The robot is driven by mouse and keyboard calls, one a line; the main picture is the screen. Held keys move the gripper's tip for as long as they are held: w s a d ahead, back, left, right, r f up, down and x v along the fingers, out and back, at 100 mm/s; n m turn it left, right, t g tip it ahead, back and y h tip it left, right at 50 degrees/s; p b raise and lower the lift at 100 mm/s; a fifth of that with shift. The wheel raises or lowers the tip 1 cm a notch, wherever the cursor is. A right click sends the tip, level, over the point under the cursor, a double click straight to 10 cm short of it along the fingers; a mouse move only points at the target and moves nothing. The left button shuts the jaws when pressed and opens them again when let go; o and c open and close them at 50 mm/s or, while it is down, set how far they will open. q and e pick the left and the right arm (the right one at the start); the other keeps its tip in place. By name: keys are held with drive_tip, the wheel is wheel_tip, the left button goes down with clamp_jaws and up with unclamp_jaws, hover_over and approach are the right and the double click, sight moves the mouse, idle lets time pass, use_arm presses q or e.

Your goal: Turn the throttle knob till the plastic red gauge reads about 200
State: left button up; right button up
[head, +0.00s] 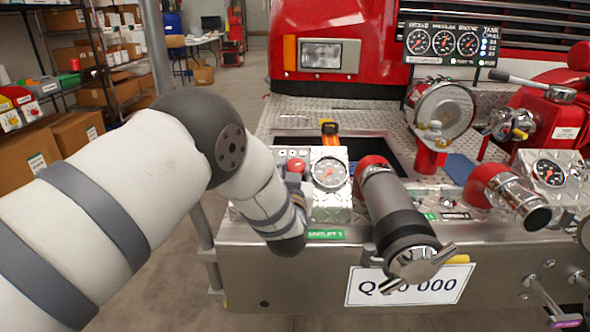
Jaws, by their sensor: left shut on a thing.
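My left arm comes in from the left and bends down at the front of the bumper. My left gripper (298,192), mostly hidden by its own wrist, is shut at the small red knob (295,165) on the left of the metal panel. The fingers' hold on the knob is largely hidden. Right beside it, a round gauge (329,173) with a white face and a reddish needle sits in the diamond-plate panel. Its numbers are too small to read. I cannot tell whether this is the red gauge named. My right gripper is not in view.
A dark hose fitting with a red collar (400,230) juts forward just right of the gauge. A red elbow outlet (510,195) and a second gauge (549,173) are farther right. A three-gauge panel (444,42) stands at the back. Shelves with boxes line the left.

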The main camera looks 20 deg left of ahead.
use_arm(q)
drive_tip(key=o, duration=1.2)
drive_tip(key=v, duration=1.2)
